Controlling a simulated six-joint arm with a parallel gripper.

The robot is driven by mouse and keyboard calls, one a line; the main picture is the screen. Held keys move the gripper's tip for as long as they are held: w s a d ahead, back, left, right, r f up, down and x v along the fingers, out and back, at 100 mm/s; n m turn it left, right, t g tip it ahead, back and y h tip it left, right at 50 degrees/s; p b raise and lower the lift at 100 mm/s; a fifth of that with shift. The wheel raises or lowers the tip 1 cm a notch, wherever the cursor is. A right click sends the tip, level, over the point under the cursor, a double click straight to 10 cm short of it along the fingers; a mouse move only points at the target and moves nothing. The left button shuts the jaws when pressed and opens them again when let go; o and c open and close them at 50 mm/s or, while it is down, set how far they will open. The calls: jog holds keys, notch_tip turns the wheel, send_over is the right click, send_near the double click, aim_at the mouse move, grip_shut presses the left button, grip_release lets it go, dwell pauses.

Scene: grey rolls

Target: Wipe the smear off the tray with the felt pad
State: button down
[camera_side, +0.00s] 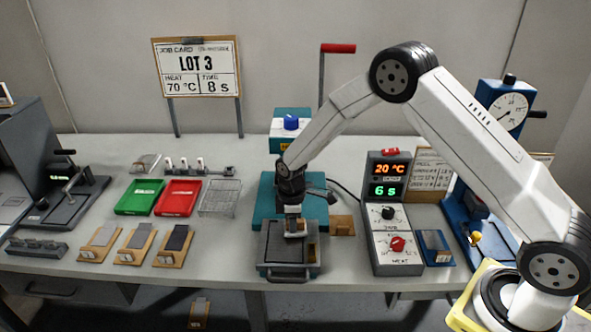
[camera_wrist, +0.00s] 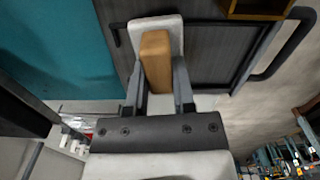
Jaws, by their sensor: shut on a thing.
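The felt pad (camera_side: 296,226), a tan block on a white base, is held in my gripper (camera_side: 292,213). In the wrist view the pad's tan block (camera_wrist: 156,58) sits between the two fingers of my gripper (camera_wrist: 159,85), with the white felt (camera_wrist: 148,24) showing beyond it. The dark grey tray (camera_side: 277,252) lies under the pad, and its ribbed surface (camera_wrist: 213,55) shows in the wrist view. I cannot tell whether the felt touches the tray. I cannot make out the smear; the pad and gripper hide part of the surface.
A small brown open box (camera_side: 311,252) is at the tray's right side. A teal base (camera_side: 266,200) is behind the tray. A control box (camera_side: 392,235) reading 20 °C and 6 s stands to the right. Green (camera_side: 140,197) and red (camera_side: 178,197) trays lie to the left.

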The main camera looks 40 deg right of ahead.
aim_at(304, 231)
jog(key=shift+w+a, duration=0.5)
jog(key=shift+a, duration=0.05)
jog(key=shift+s+d+f, duration=0.4)
jog(key=shift+s+d, duration=0.25)
jog(key=shift+d, duration=0.05)
jog(key=shift+s+d+r, duration=0.75)
jog(key=shift+s+d, duration=0.1)
jog(key=shift+s, duration=0.05)
jog(key=shift+s+a+f, duration=0.1)
jog(key=shift+s+a, duration=0.15)
jog(key=shift+s, duration=0.05)
jog(key=shift+w+a, duration=0.2)
jog(key=shift+a, duration=0.05)
jog(key=shift+w+a, duration=0.8)
jog(key=shift+w, duration=0.05)
jog(key=shift+w+a, duration=0.45)
jog(key=shift+a, duration=0.05)
jog(key=shift+s+d, duration=1.1)
jog(key=shift+s+d+r, duration=0.35)
jog(key=shift+r, duration=0.05)
jog(key=shift+w+a+r, duration=0.1)
jog(key=shift+w+r, duration=0.05)
jog(key=shift+r, duration=3.05)
